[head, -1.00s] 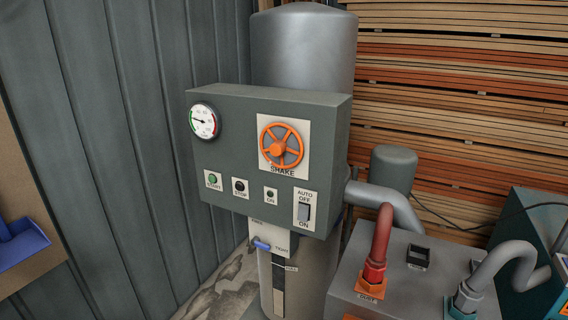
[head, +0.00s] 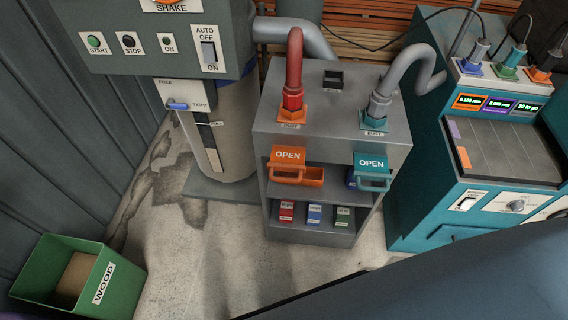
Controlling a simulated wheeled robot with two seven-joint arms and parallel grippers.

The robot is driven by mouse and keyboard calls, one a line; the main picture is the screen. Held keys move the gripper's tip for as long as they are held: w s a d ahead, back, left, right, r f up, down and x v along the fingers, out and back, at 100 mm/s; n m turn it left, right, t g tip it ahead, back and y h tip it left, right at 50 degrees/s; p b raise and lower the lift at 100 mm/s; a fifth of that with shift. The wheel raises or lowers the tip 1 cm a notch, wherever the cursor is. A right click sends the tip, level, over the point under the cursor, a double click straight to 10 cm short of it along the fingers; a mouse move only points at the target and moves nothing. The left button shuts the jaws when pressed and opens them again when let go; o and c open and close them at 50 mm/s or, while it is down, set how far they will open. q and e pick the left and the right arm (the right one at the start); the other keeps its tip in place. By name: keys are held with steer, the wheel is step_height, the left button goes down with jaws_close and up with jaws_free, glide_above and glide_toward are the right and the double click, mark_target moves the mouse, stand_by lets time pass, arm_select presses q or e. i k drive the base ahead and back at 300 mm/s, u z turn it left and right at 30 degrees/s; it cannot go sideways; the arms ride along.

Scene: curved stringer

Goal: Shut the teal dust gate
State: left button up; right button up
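The teal dust gate (head: 371,165) is a small teal plate marked OPEN with a teal handle below it. It is on the front right of the grey cabinet (head: 330,119), below the teal collar (head: 374,119) labelled DUST, where a grey hose (head: 410,65) joins the top. A matching orange gate (head: 288,156), also marked OPEN, is to its left, below an orange collar (head: 292,115) with a red pipe. Neither of my grippers shows in the head view.
A teal machine (head: 432,165) stands right of the cabinet. A grey cylinder (head: 215,135) with a control panel stands to its left. A green bin (head: 122,290) marked WOOD is at lower left. Concrete floor is open between the bin and cabinet.

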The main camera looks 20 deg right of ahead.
mark_target(371, 166)
steer(key=z, duration=2.2)
steer(key=i, duration=0.25)
